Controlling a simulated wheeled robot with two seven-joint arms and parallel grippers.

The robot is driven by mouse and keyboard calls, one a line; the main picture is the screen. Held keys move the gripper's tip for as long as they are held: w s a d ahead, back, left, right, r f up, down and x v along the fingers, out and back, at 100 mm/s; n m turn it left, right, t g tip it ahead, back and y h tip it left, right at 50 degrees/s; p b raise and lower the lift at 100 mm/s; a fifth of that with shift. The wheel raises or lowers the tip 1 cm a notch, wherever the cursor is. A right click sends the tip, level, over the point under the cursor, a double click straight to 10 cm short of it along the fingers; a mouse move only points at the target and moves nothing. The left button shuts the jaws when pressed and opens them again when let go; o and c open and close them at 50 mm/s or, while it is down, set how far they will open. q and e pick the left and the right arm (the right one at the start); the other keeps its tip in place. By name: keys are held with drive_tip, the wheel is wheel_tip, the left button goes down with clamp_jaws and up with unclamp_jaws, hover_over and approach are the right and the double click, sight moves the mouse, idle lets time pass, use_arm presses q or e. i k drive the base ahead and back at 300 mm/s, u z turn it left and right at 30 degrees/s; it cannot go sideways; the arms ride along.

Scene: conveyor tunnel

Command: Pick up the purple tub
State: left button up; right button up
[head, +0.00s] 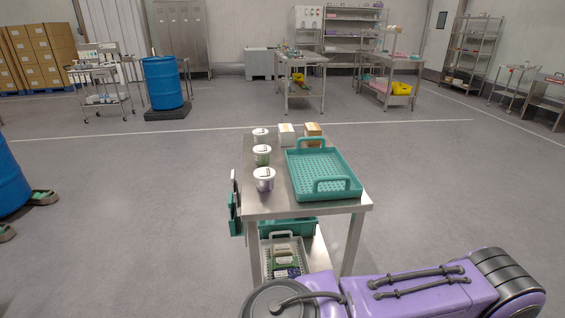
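Three small lidded tubs stand in a row along the left side of the steel table. The nearest tub (264,180) has a pale purple tint on its body below a whitish lid with a dark handle. The middle tub (262,156) looks greenish. The far tub (260,136) is too small for me to be sure of its colour. All three stand upright and apart from each other. A purple link of my own arm crosses the bottom right, in front of the table. Neither of my grippers is in view.
A teal perforated tray (315,172) with raised handles fills the table's right side. A white box (286,135) and a brown box (313,130) stand at the back. The steel table (285,205) has bins below. Open floor surrounds it; a blue drum (10,185) stands left.

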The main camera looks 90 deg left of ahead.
sight(264, 177)
drive_tip(key=u, duration=2.35)
